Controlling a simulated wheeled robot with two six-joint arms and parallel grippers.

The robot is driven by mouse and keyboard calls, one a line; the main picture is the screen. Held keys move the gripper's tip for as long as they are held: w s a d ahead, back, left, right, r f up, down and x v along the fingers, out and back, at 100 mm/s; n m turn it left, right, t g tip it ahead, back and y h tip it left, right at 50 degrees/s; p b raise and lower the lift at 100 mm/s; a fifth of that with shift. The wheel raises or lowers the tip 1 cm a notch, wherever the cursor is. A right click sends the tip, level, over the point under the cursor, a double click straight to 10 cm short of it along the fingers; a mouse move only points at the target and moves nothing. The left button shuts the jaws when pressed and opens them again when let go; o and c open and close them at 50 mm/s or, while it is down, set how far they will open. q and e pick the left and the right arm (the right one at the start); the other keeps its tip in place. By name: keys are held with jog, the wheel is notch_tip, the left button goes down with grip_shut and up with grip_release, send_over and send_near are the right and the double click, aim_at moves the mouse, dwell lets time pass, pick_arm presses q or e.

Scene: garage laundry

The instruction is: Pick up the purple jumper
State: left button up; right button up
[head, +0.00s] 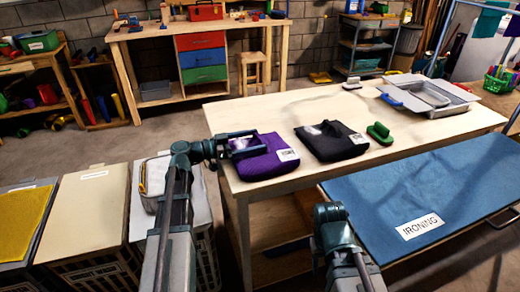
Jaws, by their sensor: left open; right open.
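The purple jumper (262,162) lies folded on the wooden table near its left front corner, with a white label on its right side. My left gripper (246,146) is open over the left part of the jumper, its fingers around the jumper's upper left area. I cannot tell whether they touch the cloth. My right arm rises at the bottom centre in front of the table, and its gripper does not show.
A black folded garment (331,140) lies just right of the jumper, with a green brush (380,133) beyond. A grey tray (428,96) sits at the table's far right. A blue ironing board (432,190) stands front right. Lidded bins (90,215) stand left.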

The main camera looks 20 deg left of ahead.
aim_at(253, 145)
pick_arm(q)
grip_shut()
dwell(0.3)
jog(key=shift+r, duration=0.2)
notch_tip(253, 145, up, 10)
jog(key=p, duration=1)
jog(key=shift+f, duration=0.15)
